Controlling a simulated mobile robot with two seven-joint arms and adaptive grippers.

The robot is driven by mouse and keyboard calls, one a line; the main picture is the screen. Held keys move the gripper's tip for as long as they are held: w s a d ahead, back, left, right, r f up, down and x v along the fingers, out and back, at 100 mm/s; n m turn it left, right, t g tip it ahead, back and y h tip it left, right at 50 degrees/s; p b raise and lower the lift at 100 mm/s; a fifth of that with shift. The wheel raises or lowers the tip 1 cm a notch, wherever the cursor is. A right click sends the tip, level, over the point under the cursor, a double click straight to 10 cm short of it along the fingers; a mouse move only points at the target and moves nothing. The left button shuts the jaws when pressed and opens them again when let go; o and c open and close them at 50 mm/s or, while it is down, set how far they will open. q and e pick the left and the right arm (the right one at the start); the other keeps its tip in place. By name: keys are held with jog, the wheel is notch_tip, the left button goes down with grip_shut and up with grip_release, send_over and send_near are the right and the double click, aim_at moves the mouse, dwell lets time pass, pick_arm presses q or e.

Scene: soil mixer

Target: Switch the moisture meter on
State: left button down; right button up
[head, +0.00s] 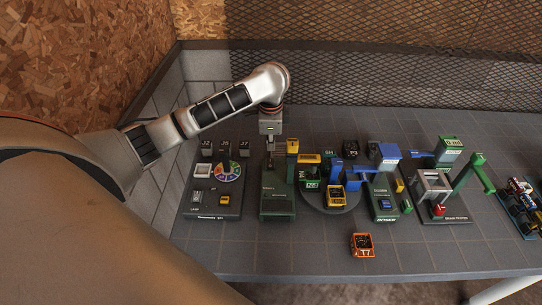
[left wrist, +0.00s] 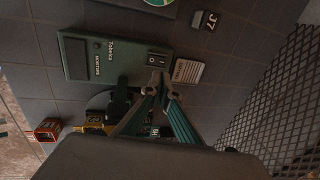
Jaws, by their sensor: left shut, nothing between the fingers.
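A dark green box with small white lettering, which I take as the moisture meter, stands on the grey table in the head view (head: 277,204). In the left wrist view the green box (left wrist: 95,60) shows a black rocker switch (left wrist: 157,60) with white marks near one end. Which way the switch is tipped I cannot tell. My left gripper (head: 269,158) is shut and empty, pointing down over the far end of the green box. In the left wrist view its fingertips (left wrist: 162,86) are close beside the switch; contact is unclear. My right gripper is not in view.
A dark panel with a coloured dial (head: 228,172) stands left of the green box. A round turntable (head: 345,201) with coloured containers stands to the right. An orange box (head: 362,245) sits nearer the front. A mesh screen (head: 400,75) stands behind. The front table strip is mostly clear.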

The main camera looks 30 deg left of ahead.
aim_at(271, 161)
pick_arm(q)
jog(key=x, duration=0.6)
jog(key=shift+w+a+f, duration=0.15)
jog(key=shift+f, duration=0.55)
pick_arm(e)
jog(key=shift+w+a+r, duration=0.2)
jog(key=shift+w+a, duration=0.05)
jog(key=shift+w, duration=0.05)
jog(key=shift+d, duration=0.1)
